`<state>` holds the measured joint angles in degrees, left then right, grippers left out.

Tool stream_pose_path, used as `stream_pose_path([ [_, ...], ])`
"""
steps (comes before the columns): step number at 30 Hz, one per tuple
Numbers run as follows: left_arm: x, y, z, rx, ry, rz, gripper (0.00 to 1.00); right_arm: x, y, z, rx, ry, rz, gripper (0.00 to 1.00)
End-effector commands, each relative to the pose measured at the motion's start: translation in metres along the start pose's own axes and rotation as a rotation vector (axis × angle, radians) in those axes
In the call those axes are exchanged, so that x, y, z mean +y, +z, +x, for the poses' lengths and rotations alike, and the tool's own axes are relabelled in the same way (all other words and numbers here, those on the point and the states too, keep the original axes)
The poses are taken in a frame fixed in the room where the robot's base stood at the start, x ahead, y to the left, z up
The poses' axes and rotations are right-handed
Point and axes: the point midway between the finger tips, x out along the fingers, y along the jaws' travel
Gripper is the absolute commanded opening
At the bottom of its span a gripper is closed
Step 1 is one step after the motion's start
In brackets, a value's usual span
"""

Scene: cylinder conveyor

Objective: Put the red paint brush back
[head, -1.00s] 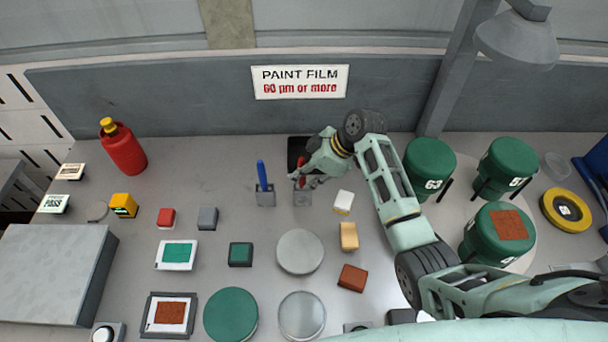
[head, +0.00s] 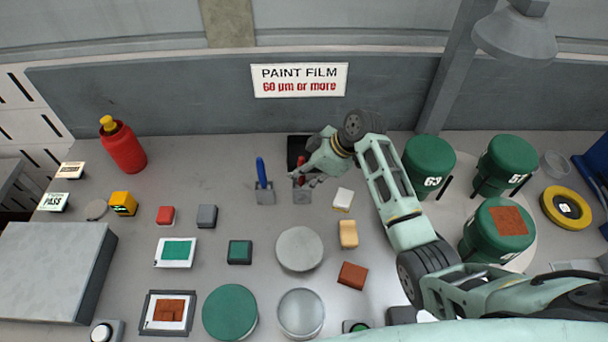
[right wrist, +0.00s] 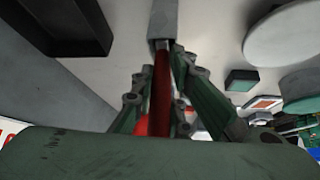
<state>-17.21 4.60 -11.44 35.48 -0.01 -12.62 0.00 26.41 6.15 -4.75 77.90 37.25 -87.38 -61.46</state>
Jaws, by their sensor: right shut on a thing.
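The red paint brush (head: 301,170) stands upright at a small grey holder (head: 302,196) on the table, below the sign. My right gripper (head: 305,181) is shut on the brush's red handle. In the right wrist view the red handle (right wrist: 160,88) lies between the two fingers of my right gripper (right wrist: 160,95), and its far end meets the grey holder (right wrist: 164,20). How deep the brush sits in the holder is hidden. My left gripper is not in view.
A blue brush (head: 261,172) stands in its own holder (head: 265,197) just to the left. A black tray (head: 297,143) is behind. Green cans (head: 430,160) stand further right.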

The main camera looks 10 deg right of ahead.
Motion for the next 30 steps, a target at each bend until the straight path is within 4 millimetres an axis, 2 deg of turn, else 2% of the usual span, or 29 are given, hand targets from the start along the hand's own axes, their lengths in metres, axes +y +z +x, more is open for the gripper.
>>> stream_pose_path([
  [1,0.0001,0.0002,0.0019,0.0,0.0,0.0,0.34,-0.0085,0.0122,0.0107,-0.023,-0.023,0.009,0.0],
  [2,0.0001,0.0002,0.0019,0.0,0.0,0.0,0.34,-0.0085,0.0123,0.0108,-0.023,-0.023,0.009,0.0],
  [3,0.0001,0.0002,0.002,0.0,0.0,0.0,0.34,-0.0086,0.0123,0.0109,-0.023,-0.023,0.009,0.17],
  [10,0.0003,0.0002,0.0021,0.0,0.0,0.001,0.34,-0.0084,0.0127,0.0108,-0.023,-0.023,0.01,0.37],
  [30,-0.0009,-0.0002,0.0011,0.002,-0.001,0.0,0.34,-0.0048,0.0133,0.0056,-0.023,-0.015,0.012,0.37],
])
